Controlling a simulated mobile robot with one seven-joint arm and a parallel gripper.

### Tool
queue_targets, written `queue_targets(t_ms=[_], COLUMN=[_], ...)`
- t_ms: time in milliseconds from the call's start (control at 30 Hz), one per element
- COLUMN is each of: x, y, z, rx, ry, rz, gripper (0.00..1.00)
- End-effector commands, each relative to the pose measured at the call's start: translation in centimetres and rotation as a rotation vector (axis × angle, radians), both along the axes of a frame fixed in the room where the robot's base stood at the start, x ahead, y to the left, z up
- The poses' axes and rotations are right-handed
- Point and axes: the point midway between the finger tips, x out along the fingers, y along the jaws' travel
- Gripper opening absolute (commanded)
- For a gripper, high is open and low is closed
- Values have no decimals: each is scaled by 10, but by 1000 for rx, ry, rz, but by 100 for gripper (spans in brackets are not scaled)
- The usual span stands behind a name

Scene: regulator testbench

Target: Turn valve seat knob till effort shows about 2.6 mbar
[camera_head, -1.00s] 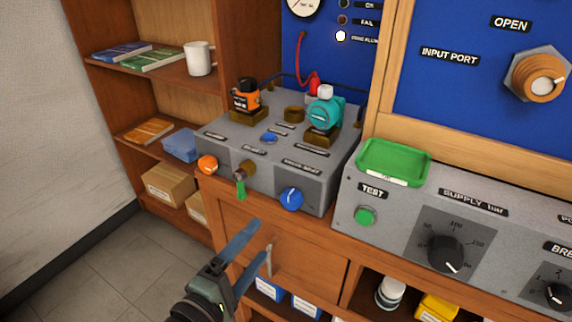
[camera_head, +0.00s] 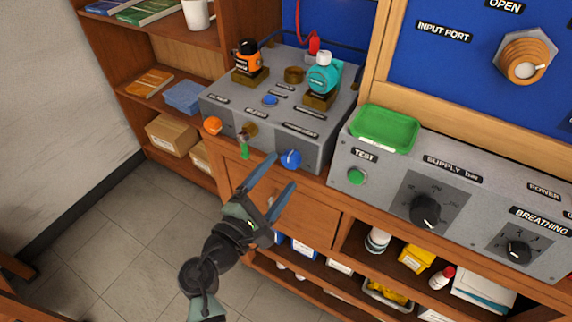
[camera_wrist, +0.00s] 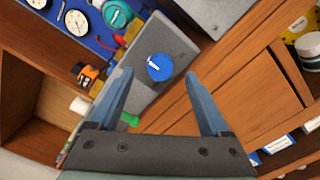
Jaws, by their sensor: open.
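A blue knob (camera_head: 290,159) with a white pointer mark sits on the front right of a grey regulator box (camera_head: 225,105). An orange knob (camera_head: 212,125) is at the box's front left. Their labels are too blurred to read, so I cannot tell by name which is the valve seat knob. My gripper (camera_head: 276,177) is open and empty, just before the blue knob. In the wrist view the blue knob (camera_wrist: 160,67) appears between and beyond my fingertips (camera_wrist: 159,76), with no contact visible. White dial gauges (camera_wrist: 76,22) show there, with readings too small to make out.
A small valve with a green handle (camera_head: 244,151) juts out left of the blue knob. A grey panel with a green test button (camera_head: 357,176) and black dials (camera_head: 425,210) stands on the right, with a green tray (camera_head: 384,132) on top. Open floor lies at the left.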

Motion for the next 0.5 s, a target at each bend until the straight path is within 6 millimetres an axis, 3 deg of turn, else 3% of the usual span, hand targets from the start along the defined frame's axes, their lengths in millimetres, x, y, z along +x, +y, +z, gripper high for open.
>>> queue_targets(t_ms=[200,500], x=[24,30], y=[-14,-18], z=[0,0], rx=[2,1], ry=[-1,0], rz=[-2,-1], gripper=[82,82])
